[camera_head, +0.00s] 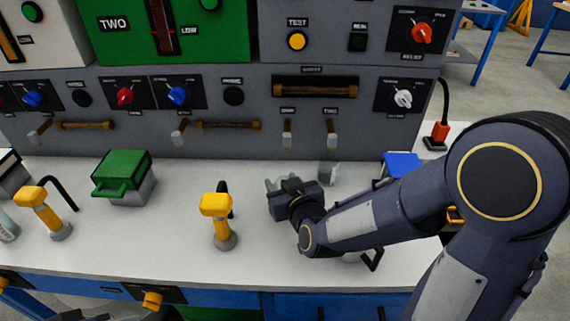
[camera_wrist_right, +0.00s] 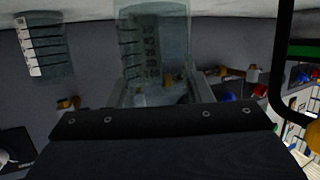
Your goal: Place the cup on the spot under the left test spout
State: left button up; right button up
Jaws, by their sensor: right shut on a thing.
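My right gripper (camera_head: 284,188) reaches in from the right, low over the white counter, and is shut on a clear cup (camera_head: 275,183). In the wrist view, which looks upside down, this cup (camera_wrist_right: 155,45) has a dark printed scale and sits between the fingers. The left test spout (camera_head: 287,135) hangs from the grey panel, behind and above the held cup. The spot below it cannot be made out. The right test spout (camera_head: 331,136) is beside it. I cannot tell whether the held cup touches the counter.
A second clear cup (camera_head: 328,172) stands right of the held one; it also shows in the wrist view (camera_wrist_right: 45,47). A yellow-headed device (camera_head: 217,205) and a green-lidded box (camera_head: 123,175) stand to the left. A blue-topped object (camera_head: 402,164) is to the right.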

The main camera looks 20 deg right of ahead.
jog(key=w, duration=0.2)
jog(key=w+d, duration=0.1)
jog(key=w, duration=0.2)
jog(key=w+d, duration=0.1)
jog(key=w, duration=0.1)
jog(key=shift+w, duration=0.15)
jog(key=w, duration=0.1)
jog(key=w+d, duration=0.1)
jog(key=w, duration=0.1)
jog(key=shift+w+d+b, duration=0.1)
jog(key=shift+w+b, duration=0.2)
jog(key=shift+b, duration=0.05)
jog(key=shift+w+f, duration=0.1)
jog(key=shift+f, duration=0.65)
jog(key=shift+f+b, duration=0.1)
jog(key=shift+b, duration=0.2)
jog(key=o, duration=0.6)
jog(key=shift+f, duration=0.1)
jog(key=o, duration=0.5)
